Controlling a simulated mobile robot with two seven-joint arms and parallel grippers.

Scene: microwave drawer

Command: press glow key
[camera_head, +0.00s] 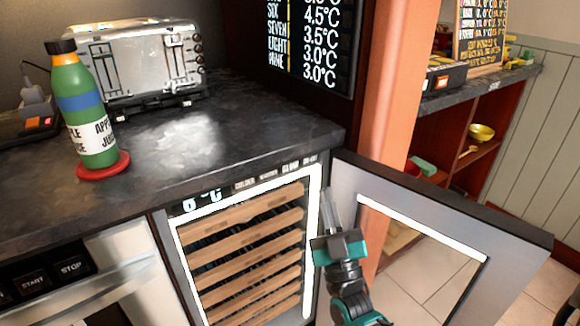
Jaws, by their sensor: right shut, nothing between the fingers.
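A wine cooler (240,250) with wooden shelves stands under the dark counter, its door (430,215) swung open to the right. A narrow control strip runs along its top, with a display at the left and several small keys. The key labels are tiny; the third from the left appears to be the glow key (290,167). A bright white band frames the cooler opening. My right gripper (328,197) is shut and empty, pointing up, just right of the cooler's frame and below and right of the keys. It appears apart from them. My left gripper is not in view.
The counter (220,130) overhangs above the key strip. On it stand a toaster (135,60) and a green juice bottle (88,110) on a red coaster (103,165). The open door limits room on the right. An appliance with START and STOP keys (70,268) is at lower left.

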